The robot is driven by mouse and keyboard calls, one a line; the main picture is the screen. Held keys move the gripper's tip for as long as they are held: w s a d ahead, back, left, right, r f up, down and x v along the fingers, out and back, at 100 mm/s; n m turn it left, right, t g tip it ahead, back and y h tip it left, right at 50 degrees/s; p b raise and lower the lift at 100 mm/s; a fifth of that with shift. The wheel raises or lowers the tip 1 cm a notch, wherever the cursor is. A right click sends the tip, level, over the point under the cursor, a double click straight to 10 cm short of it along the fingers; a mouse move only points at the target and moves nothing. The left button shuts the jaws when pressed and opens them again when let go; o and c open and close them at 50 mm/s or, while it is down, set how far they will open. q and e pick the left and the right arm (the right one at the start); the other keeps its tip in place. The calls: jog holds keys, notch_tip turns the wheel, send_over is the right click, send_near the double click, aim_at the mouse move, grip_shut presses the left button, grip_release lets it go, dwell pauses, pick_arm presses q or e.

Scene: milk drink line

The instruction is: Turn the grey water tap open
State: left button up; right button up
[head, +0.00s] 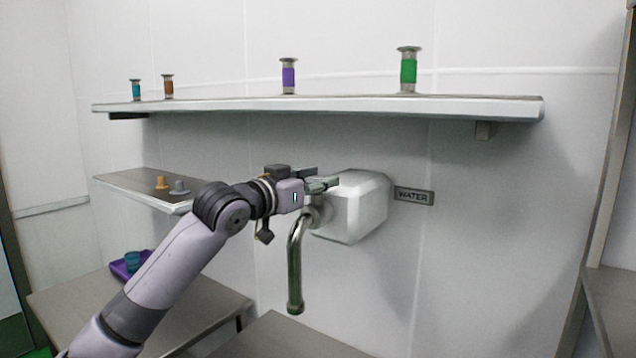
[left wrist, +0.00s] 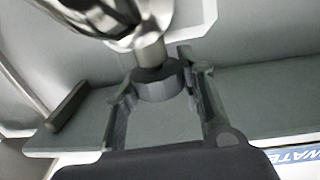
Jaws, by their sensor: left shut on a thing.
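The water tap (head: 295,268) has a curved metal spout that hangs down in front of a white box (head: 360,208) on the wall. A WATER sign (head: 414,196) is to the right of the box. My left gripper (head: 322,184) is at the top of the tap, in front of the box, and hides much of the handle in the head view. In the left wrist view, the dark grey tap knob (left wrist: 158,84) sits between the two fingers, which are shut on it. The shiny metal tap body (left wrist: 140,18) is just beyond. My right gripper is not in view.
A long shelf (head: 330,107) above holds teal, brown, purple and green cylinders. A lower shelf (head: 125,186) at left holds small orange and grey pieces. A purple tray (head: 120,270) with a teal cup (head: 134,262) is on a table (head: 190,310). The wall right of the sign is clear.

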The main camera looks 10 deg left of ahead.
pick_arm(q)
jog(key=n+t+y+b, duration=0.1)
jog(key=n+y, duration=0.1)
jog(key=y, duration=0.1)
jog(key=n+t+y+b, duration=0.1)
jog(key=n+y, duration=0.2)
jog(key=y, duration=0.1)
jog(key=shift+d+f+y, duration=0.1)
jog(key=shift+y, duration=0.2)
jog(key=n+y, duration=0.2)
jog(key=y, duration=0.1)
jog(key=n+g+y+b, duration=0.1)
jog(key=n+y, duration=0.1)
jog(key=y, duration=0.1)
jog(key=shift+y, duration=0.4)
jog(key=n+g+y, duration=0.2)
jog(key=n+y, duration=0.1)
jog(key=shift+y, duration=0.3)
jog(key=n+g+y+p, duration=0.1)
jog(key=n+g+y, duration=0.1)
jog(key=shift+a+y, duration=0.2)
jog(key=shift+y, duration=0.2)
jog(key=shift+n+g+y+p, duration=0.5)
jog(key=shift+n+g+y, duration=0.3)
jog(key=shift+n+g, duration=0.15)
jog(key=shift+s+g, duration=0.1)
jog(key=shift+g, duration=0.15)
jog(key=o, duration=1.2)
jog(key=shift+c, duration=0.2)
